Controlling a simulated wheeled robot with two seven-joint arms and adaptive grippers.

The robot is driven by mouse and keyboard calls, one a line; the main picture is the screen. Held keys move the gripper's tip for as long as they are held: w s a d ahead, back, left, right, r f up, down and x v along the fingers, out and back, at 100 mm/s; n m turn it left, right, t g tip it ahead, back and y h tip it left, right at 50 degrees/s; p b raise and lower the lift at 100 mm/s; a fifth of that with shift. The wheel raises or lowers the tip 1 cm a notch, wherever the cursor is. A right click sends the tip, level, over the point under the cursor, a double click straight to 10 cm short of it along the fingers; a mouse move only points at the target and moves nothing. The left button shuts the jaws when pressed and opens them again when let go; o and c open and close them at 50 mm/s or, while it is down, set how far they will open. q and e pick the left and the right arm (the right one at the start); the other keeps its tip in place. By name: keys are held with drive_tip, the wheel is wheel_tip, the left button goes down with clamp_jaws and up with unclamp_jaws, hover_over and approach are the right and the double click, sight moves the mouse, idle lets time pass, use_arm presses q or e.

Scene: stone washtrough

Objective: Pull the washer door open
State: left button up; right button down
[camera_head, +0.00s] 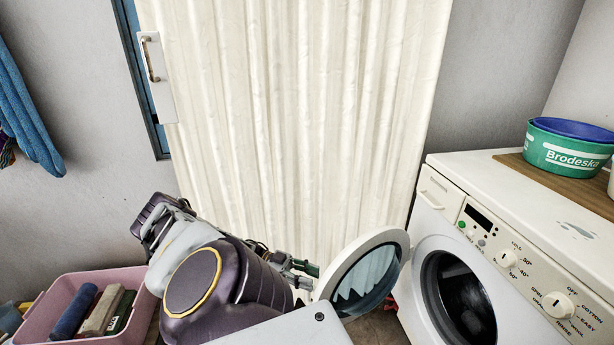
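The white washer (418,262) stands at the right. Its round door (393,237), with a white rim and dark glass, is swung out to the left on its hinge side, well away from the dark drum opening (458,297). My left arm comes in from the lower left. My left gripper (306,275) is at the left edge of the door, close to the rim. The fingers are small and partly hidden, so I cannot tell whether they touch the rim or are open or shut. My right gripper is not in view.
A pink bin (42,318) with cloths and brushes is at the lower left. A cream folding curtain door (290,110) is behind. Green and blue tubs (560,158) stand on a wooden board on the washer. A blue towel (25,115) hangs at the left.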

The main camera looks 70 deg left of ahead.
use_arm(q)
drive_tip(key=shift+r, duration=0.4)
drive_tip(key=shift+s+a+r, duration=0.1)
drive_tip(key=shift+a+r, duration=0.1)
drive_tip(key=shift+r, duration=0.3)
